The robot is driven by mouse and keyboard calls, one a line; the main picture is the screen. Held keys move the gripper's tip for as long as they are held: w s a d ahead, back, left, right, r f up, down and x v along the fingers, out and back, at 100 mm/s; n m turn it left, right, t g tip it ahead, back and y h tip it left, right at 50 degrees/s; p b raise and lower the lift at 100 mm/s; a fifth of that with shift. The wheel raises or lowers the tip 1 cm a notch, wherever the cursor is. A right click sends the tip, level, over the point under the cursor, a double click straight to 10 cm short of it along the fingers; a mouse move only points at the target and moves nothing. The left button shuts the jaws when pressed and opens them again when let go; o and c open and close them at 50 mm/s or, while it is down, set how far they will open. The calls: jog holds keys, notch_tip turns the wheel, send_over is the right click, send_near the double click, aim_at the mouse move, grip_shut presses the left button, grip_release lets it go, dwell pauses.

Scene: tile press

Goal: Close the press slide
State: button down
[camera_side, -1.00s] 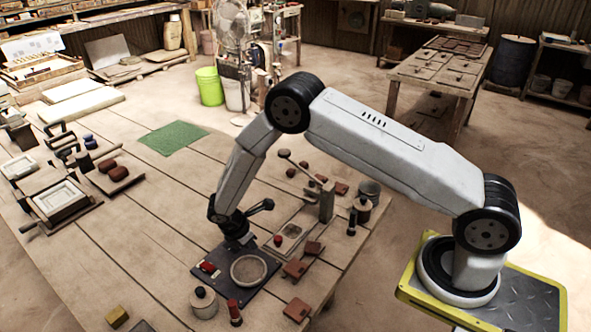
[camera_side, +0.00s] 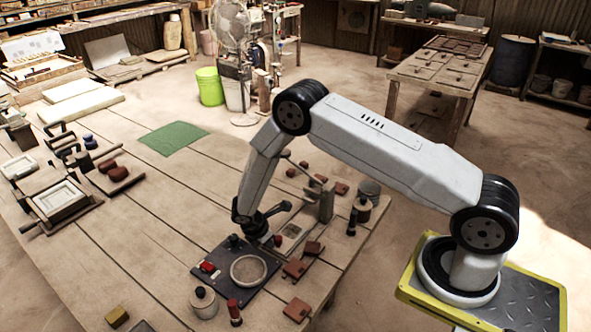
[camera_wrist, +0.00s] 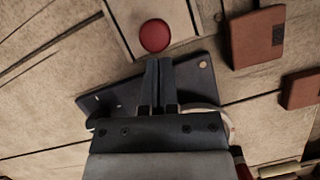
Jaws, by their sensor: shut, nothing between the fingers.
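The press (camera_side: 326,203) stands near the table's right edge, with an upright post and a lever. Its pale slide plate (camera_side: 291,231) carries a red knob (camera_side: 277,241). In the wrist view the red knob (camera_wrist: 154,35) sits on the pale slide plate (camera_wrist: 124,18) just beyond my fingertips. My gripper (camera_wrist: 159,62) is shut and empty, pointing down beside the knob. A small gap shows between fingers and knob in the wrist view; whether they touch is hard to tell. My gripper partly hides the slide in the side view.
A dark board (camera_side: 222,271) with a round pale-rimmed dish (camera_side: 249,269) lies below my gripper. Brown tiles (camera_side: 296,268) lie to the right. A lidded jar (camera_side: 204,302) and a red-topped bottle (camera_side: 234,313) stand in front.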

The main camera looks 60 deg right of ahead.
jog(key=shift+d, duration=0.1)
send_near(286, 231)
jog(key=d+f, duration=0.1)
jog(key=d, duration=0.1)
jog(key=s+d+f, duration=0.1)
jog(key=d+f, duration=0.3)
jog(key=shift+s+d+f, duration=0.15)
jog(key=shift+s+f, duration=0.05)
jog(key=shift+s, duration=0.1)
jog(key=shift+w+a, duration=0.15)
jog(key=shift+a, duration=0.3)
jog(key=a, duration=0.3)
jog(key=shift+w+a, duration=0.15)
jog(key=shift+w, duration=0.25)
jog(key=s+v, duration=0.1)
jog(key=v, duration=0.9)
jog(key=shift+w, duration=0.45)
